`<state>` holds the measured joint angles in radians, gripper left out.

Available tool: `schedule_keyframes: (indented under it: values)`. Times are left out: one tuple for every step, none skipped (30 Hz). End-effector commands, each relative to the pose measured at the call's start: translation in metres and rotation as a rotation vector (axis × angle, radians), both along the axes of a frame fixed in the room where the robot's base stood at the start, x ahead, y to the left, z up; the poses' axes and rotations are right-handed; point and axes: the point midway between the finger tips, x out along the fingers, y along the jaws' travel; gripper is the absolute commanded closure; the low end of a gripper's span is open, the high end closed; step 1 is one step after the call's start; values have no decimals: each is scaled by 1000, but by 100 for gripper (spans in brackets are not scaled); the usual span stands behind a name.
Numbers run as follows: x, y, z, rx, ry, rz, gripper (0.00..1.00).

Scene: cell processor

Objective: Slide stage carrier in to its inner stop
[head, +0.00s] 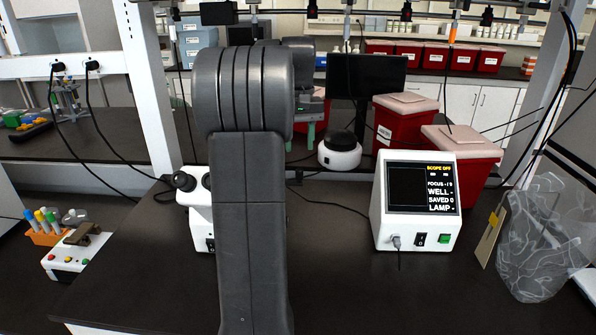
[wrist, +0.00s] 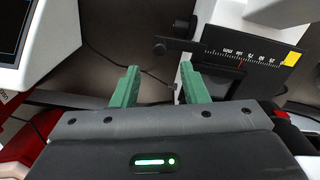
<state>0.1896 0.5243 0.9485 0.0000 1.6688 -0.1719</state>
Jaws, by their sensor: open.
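In the wrist view my gripper (wrist: 159,70) is open, with two green fingers apart and nothing between them. Ahead of the fingers is a dark stage part, which I take to be the stage carrier (wrist: 215,50). It is a flat bar with a small dark knob at its left end, beyond the gap between the fingertips. A white millimetre scale with a red mark and a yellow end runs along its right part. I cannot tell where the inner stop is.
A white control box (head: 417,200) with a lit screen reading "SCOPE OFF" stands to the right; it also shows in the wrist view (wrist: 45,55). Red bins (head: 462,153) stand behind it. A clear bag (head: 545,245) is at far right. A small button box (head: 75,252) is at left.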

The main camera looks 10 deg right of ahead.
Motion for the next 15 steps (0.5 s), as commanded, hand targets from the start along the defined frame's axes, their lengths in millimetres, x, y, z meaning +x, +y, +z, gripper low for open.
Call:
schedule_keyframes:
  values:
    - [-1, 0, -13, 1, 5, 0, 60]
    - [-1, 0, -19, 1, 5, 0, 60]
    - [-1, 0, -28, 1, 5, 0, 60]
    - [-1, 0, -35, 1, 5, 0, 60]
    - [-1, 0, -41, 1, 5, 0, 60]
    - [-1, 0, -49, 1, 5, 0, 60]
    - [-1, 0, -54, 1, 4, 0, 60]
    - [-1, 0, -59, 1, 4, 0, 60]
    - [-1, 0, -66, 1, 3, 0, 60]
    - [-1, 0, -70, 1, 3, 0, 60]
    - [-1, 0, -74, 0, 3, 0, 60]
    - [0, 0, -79, 0, 2, 0, 60]
    - [0, 0, -82, 0, 2, 0, 60]
    - [0, 0, -84, 0, 1, 0, 60]
    - [0, 0, -87, 0, 1, 0, 60]
